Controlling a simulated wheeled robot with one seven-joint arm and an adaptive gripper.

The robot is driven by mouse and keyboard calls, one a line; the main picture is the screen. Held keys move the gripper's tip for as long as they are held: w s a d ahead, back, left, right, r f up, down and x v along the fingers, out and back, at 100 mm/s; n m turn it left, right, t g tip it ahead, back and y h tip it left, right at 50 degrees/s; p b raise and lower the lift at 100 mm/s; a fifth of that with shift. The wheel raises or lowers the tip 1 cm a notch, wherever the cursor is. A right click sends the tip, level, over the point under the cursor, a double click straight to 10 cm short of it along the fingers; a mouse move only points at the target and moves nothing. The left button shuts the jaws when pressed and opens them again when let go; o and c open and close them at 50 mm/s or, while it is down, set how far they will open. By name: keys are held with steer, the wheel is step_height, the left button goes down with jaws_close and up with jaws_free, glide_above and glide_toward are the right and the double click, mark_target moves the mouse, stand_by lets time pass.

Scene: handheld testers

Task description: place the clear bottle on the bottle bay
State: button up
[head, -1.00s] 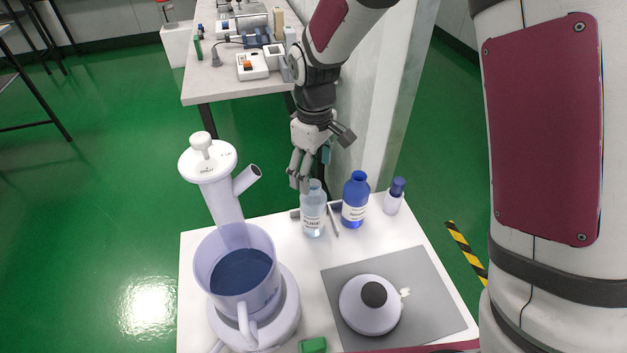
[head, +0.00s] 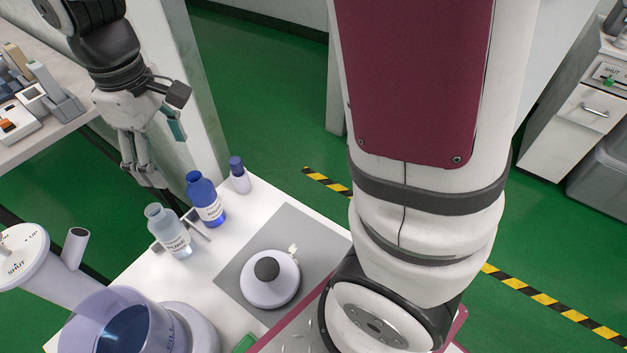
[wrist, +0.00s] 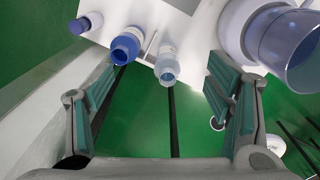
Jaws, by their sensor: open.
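The clear bottle (head: 173,238), with a white label, stands upright on the white table beside the blue bottle (head: 207,203). Low grey strips (head: 199,226) show around its base; I cannot tell whether these are the bottle bay. My gripper (head: 146,178) is open and empty, above and behind the clear bottle in the head view. In the wrist view, the clear bottle (wrist: 167,68) lies ahead between the spread fingers (wrist: 158,95), apart from both.
A small blue-capped bottle (head: 240,180) stands beyond the blue one. A grey mat (head: 237,273) carries a round white device (head: 269,285). A pale wall (head: 185,90) rises beside my arm.

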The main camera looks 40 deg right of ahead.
steer(key=s+d+r+m, duration=0.2)
steer(key=s+d+r, duration=0.1)
steer(key=s, duration=0.3)
steer(key=s+d+r+m, duration=0.2)
steer(key=s+d+r, duration=0.15)
steer(key=s, duration=0.25)
steer(key=s+d+m, duration=0.3)
steer(key=s, duration=1.1)
steer(key=shift+s+d+r+m, duration=0.15)
steer(key=shift+s+d+m, duration=0.05)
steer(key=shift+s+m, duration=0.2)
